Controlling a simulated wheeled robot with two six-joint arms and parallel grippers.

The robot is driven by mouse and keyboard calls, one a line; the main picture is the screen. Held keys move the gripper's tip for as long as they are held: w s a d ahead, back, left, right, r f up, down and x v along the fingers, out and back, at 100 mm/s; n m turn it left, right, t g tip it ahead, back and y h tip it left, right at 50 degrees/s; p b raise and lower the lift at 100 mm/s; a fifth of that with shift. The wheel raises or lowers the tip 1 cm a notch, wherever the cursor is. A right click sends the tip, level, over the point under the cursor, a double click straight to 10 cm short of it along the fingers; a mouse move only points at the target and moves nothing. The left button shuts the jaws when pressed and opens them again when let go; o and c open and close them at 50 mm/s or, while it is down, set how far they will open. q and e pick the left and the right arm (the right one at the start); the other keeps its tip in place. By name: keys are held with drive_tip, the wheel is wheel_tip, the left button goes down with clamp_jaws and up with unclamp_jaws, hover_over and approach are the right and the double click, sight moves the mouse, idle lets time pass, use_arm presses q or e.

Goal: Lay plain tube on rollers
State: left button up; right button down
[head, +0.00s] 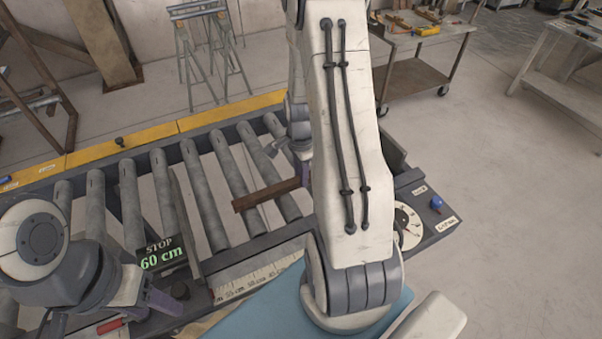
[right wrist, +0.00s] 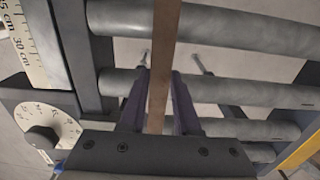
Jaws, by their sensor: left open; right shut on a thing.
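The plain tube is a brown, rusty bar (head: 267,194), lying across the line of the rollers (head: 203,195) in the head view. My right gripper (head: 303,168) is shut on its right end, partly hidden behind my right arm. In the right wrist view the tube (right wrist: 163,50) runs between the purple fingers (right wrist: 157,95) and passes over the grey rollers (right wrist: 215,88). I cannot tell whether it touches them. My left gripper (head: 166,298) is open and empty at the front left of the roller bench, beside the stop display.
The stop (head: 172,235) has a display reading 60 cm. A ruler scale (head: 255,279) runs along the front, and a dial (head: 407,226) and blue knob (head: 436,202) sit at the right end. A yellow rail (head: 160,133) edges the back. Rollers left of the tube are clear.

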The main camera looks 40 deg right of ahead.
drive_tip(key=shift+f, duration=0.15)
drive_tip(key=c, duration=0.6)
unclamp_jaws()
drive_tip(key=shift+r, duration=0.35)
drive_tip(key=shift+w+r, duration=0.1)
drive_tip(key=shift+r, duration=0.15)
wheel_tip(320, 180, up, 11)
drive_tip(key=shift+r+b, duration=0.1)
drive_tip(key=shift+b, duration=1.1)
